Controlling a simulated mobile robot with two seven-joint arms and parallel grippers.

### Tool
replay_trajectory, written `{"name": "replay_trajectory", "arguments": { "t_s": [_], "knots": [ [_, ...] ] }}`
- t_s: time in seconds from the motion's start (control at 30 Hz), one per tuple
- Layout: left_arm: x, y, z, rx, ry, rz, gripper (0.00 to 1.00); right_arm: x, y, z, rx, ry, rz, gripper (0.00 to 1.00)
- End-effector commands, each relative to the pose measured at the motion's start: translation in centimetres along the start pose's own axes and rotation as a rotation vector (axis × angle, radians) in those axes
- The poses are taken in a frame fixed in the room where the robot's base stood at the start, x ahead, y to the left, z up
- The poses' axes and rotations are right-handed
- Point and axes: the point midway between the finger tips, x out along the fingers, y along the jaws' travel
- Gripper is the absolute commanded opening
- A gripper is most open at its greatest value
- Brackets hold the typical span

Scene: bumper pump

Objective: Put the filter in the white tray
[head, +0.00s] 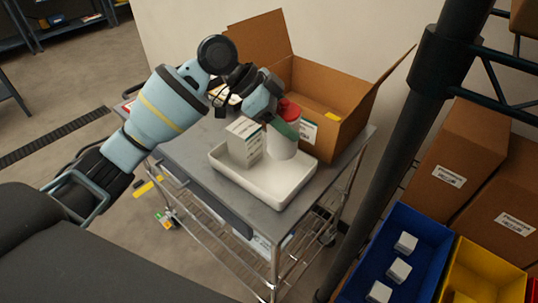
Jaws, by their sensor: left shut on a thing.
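The white tray (238,182) sits on the grey top of a wheeled cart. A white box (240,146) with printing on its side stands upright in the tray's left part. I cannot tell whether the cylinder's base touches the tray floor. No label here shows clearly which item is the filter. My right gripper is out of view.
An open cardboard box (335,98) stands right behind the tray, flaps up. A dark post (398,130) rises to the right of the cart. A blue bin (425,237) with small white boxes and a yellow bin (488,272) stand at the lower right. The tray's front is bare.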

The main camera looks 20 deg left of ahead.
Motion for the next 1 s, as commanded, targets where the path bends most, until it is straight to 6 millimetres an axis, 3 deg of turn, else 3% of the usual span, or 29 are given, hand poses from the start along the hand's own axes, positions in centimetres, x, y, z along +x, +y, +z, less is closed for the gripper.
{"name": "replay_trajectory", "arguments": {
  "t_s": [0.27, 0.6, 1.0],
  "knots": [
    [0.1, 0.0, 0.1, 0.0, 0.003, -0.002, 0.22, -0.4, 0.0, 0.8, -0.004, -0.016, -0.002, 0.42],
    [3.6, 0.0, 3.6, -0.002, 0.002, -0.002, 0.22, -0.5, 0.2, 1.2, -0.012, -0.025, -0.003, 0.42],
    [4.8, 0.0, 4.8, -0.001, 0.003, -0.002, 0.22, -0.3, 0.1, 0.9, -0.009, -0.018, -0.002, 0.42]
  ]
}}
